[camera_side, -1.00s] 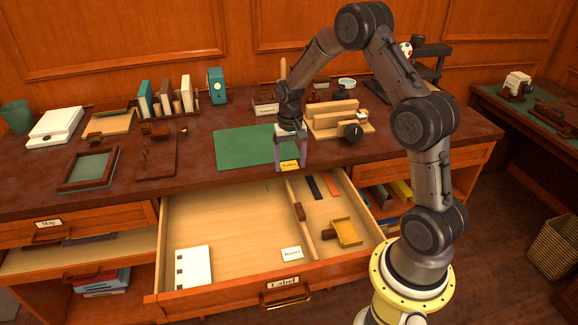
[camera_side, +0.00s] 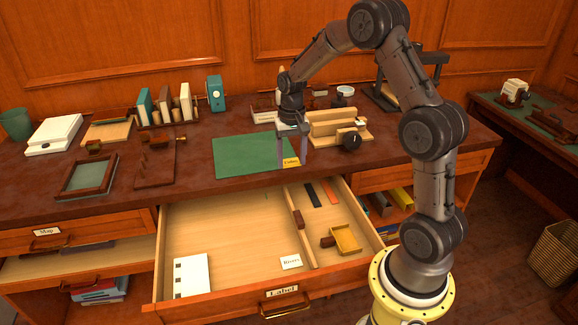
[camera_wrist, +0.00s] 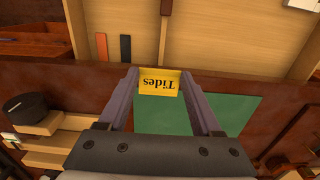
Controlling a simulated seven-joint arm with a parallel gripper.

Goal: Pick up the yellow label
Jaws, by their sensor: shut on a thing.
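The yellow label (camera_side: 291,162) is a small card held between the fingertips of my gripper (camera_side: 293,160), above the front edge of the desk near the green mat. In the wrist view the yellow label (camera_wrist: 159,84) reads "Tides", upside down, and sits between the two fingers of my gripper (camera_wrist: 160,80). My gripper is shut on it. The label overlaps the desk's front edge and part of the green mat in that view.
The open drawer (camera_side: 225,230) lies below, with a white label (camera_side: 291,262), a white block (camera_side: 191,275), a divider and a yellow tray (camera_side: 346,239). A green mat (camera_side: 240,152) lies on the desk. A wooden stand (camera_side: 330,124) with a dark knob is close right of my gripper.

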